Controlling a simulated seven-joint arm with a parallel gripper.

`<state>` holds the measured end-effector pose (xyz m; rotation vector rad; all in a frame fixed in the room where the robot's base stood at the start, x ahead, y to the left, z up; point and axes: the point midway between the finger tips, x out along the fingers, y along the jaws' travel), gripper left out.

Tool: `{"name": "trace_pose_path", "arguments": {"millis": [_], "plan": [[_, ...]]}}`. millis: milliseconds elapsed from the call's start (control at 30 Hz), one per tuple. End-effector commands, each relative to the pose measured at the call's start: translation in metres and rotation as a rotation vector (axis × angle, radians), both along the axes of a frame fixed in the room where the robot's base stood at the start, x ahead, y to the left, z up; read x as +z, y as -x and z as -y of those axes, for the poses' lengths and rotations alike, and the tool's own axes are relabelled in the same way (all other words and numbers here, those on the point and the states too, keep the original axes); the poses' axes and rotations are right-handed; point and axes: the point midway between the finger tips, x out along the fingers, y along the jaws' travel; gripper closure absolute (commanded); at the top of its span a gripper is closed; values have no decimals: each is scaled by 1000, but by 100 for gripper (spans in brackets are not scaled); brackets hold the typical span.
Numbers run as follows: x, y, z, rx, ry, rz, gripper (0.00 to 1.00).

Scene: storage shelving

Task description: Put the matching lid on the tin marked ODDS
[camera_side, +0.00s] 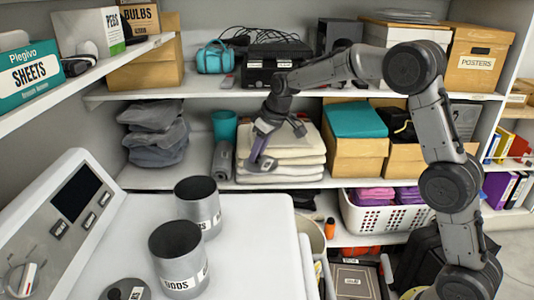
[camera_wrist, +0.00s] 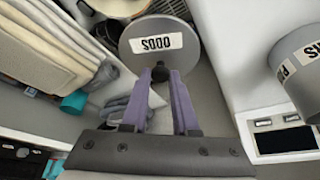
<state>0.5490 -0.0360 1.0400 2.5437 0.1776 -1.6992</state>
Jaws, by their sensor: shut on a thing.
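My gripper (camera_side: 258,150) is shut on the black knob of a round grey lid (camera_wrist: 185,30) with a white label reading ODDS. In the side view this lid (camera_side: 262,166) is in the air in front of the folded cream towels, behind and right of the tins. The open-topped grey tin marked ODDS (camera_side: 177,243) stands upright at the front of the white surface. A second open grey tin (camera_side: 197,191) stands behind it, its label only partly readable; a labelled grey tin (camera_wrist: 305,70) shows at the right of the wrist view. Another lid (camera_side: 113,291) lies at the front left, cut by the frame.
The white surface (camera_side: 252,232) right of the tins is clear. A machine panel with a dark screen (camera_side: 76,192) rises at its left. Cream towels (camera_side: 285,150) and grey cloths (camera_side: 155,130) lie on the shelf behind. A white basket (camera_side: 382,216) stands lower right.

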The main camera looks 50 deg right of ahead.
Motion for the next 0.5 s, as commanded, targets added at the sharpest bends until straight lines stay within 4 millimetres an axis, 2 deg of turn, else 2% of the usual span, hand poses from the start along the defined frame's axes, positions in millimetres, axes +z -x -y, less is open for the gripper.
{"name": "trace_pose_path", "arguments": {"millis": [267, 500], "plan": [[31, -13, -50, 185, -1, 4, 100], [67, -19, -106, 378, 0, 4, 100]]}}
